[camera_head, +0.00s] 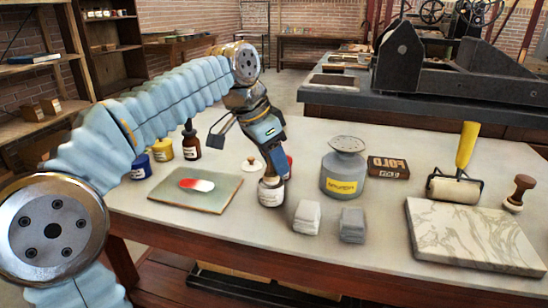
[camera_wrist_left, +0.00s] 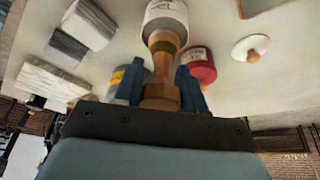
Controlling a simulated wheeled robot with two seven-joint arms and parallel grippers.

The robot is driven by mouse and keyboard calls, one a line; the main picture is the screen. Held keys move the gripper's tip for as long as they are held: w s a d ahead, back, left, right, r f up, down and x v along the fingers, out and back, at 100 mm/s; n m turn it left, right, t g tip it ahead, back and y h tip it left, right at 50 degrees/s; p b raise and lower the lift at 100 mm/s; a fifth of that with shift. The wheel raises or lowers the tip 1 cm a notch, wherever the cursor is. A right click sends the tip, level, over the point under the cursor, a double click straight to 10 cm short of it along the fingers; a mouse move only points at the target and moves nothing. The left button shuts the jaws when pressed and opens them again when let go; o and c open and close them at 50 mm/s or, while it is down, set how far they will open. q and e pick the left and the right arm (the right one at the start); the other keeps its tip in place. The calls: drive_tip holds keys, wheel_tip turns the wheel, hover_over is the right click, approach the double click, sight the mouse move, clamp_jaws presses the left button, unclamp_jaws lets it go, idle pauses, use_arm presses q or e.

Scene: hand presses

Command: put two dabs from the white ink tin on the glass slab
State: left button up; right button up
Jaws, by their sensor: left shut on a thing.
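The white ink tin (camera_head: 271,193) stands on the table right of the glass slab (camera_head: 222,194). The slab is a greenish plate with a patch of red and white ink (camera_head: 197,185) on it. My left gripper (camera_head: 279,170) is directly over the tin, pointing down. In the left wrist view my left gripper (camera_wrist_left: 160,88) is shut on a wooden-handled tool (camera_wrist_left: 163,65), whose far end meets the white tin (camera_wrist_left: 166,14). How deep the tool's tip sits is hidden. My right gripper is not in view.
A red tin (camera_wrist_left: 200,66) stands close behind the white one. Blue (camera_head: 140,166) and yellow (camera_head: 162,149) tins and a brown bottle (camera_head: 190,140) stand behind the slab. A grey can (camera_head: 343,172), two stacks (camera_head: 307,217), a marble slab (camera_head: 475,237) and a roller (camera_head: 455,188) are to the right.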

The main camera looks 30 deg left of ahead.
use_arm(q)
drive_tip(key=shift+f+b, duration=0.4)
drive_tip(key=shift+f, duration=0.05)
idle(0.5)
drive_tip(key=shift+f, duration=0.1)
idle(0.8)
wheel_tip(320, 180, up, 3)
drive_tip(key=shift+f+p, duration=0.1)
drive_tip(key=shift+p, duration=1.1)
drive_tip(key=shift+r, duration=2.15)
